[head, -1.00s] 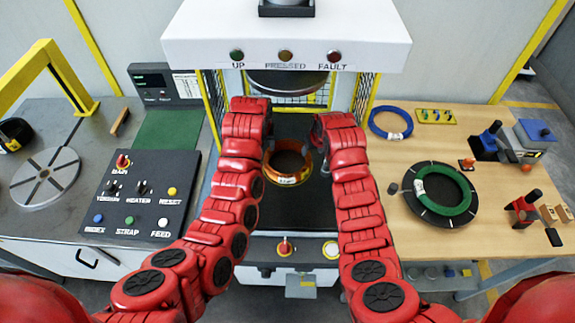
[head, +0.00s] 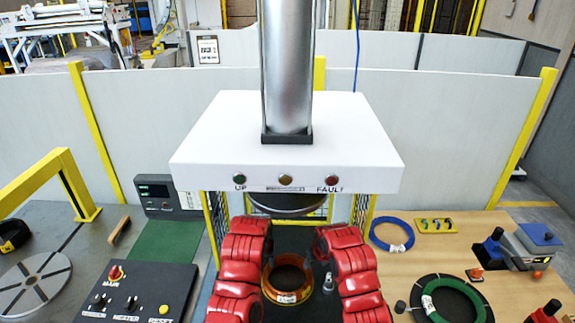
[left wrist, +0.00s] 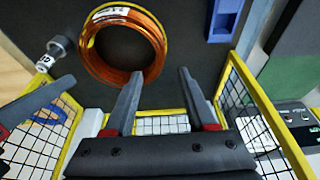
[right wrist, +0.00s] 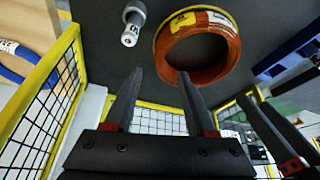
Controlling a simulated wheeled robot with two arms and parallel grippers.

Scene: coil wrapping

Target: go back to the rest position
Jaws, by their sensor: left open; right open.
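An orange coil (head: 288,297) with yellow wrapping lies flat on the dark bed of the press (head: 230,172), below its raised round plate (head: 287,205). The coil also shows in the left wrist view (left wrist: 153,62) and the right wrist view (right wrist: 232,55). My left gripper (left wrist: 157,75) is open and empty, apart from the coil. My right gripper (right wrist: 160,75) is open and empty, near the coil and a grey cylinder (right wrist: 132,22).
Yellow-framed mesh guards (left wrist: 265,120) stand close to both grippers. A control box (head: 130,292) is on the left bench. The right wooden table holds a blue coil (head: 378,241), a green coil (head: 470,298) on a dark disc, and tools. Pale walls stand behind the press.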

